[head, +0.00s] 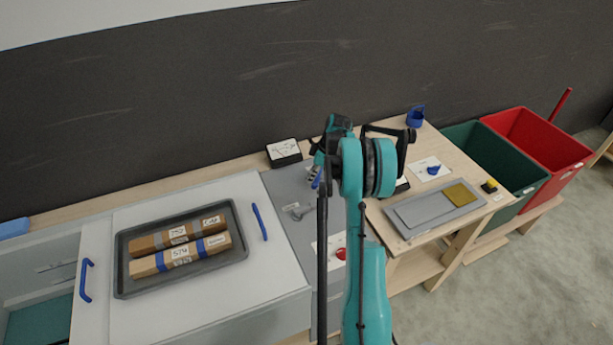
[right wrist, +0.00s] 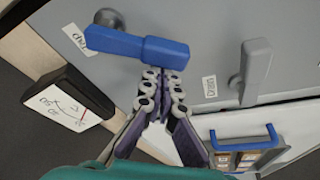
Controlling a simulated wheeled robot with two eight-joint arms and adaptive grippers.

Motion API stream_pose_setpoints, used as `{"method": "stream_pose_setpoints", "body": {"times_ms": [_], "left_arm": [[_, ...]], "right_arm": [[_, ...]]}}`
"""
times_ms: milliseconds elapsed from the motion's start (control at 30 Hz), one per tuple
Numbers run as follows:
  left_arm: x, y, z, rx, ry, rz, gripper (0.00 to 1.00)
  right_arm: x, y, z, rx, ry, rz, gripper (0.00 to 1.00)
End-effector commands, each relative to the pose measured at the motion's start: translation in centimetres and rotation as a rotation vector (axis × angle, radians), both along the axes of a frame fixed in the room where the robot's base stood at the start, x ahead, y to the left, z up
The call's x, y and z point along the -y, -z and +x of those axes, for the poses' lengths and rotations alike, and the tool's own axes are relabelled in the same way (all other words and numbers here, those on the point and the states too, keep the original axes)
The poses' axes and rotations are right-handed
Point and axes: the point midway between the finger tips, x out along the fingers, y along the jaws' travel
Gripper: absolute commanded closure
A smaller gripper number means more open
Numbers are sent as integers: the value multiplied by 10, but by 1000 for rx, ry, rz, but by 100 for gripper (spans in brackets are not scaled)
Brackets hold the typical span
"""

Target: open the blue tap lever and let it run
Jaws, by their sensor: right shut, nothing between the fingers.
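The blue tap lever (right wrist: 140,47) lies across the upper middle of the right wrist view, on a grey panel (right wrist: 215,25). In the head view my right arm hides much of the tap area. My left gripper is not in view.
A black-cased gauge (head: 284,153) stands beside the panel. A dark tray (head: 181,285) with two labelled packages is at left. A grey board (head: 435,211), a blue holder (head: 416,117), a green bin (head: 475,140) and a red bin (head: 540,139) are at right.

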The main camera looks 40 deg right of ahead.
Motion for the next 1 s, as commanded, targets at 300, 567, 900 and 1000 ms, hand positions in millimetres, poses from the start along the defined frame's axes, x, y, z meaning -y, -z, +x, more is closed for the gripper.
{"method": "stream_pose_setpoints", "body": {"times_ms": [300, 567, 900, 1000], "left_arm": [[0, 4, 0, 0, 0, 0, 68], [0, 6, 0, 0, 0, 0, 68], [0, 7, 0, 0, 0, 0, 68], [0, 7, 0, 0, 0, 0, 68]], "right_arm": [[12, 1, -19, -1, -224, -1, 100], [22, 0, -28, -1, -220, -1, 100], [30, 0, -34, -2, -219, -2, 100], [31, 0, -35, -3, -218, -3, 100]]}}
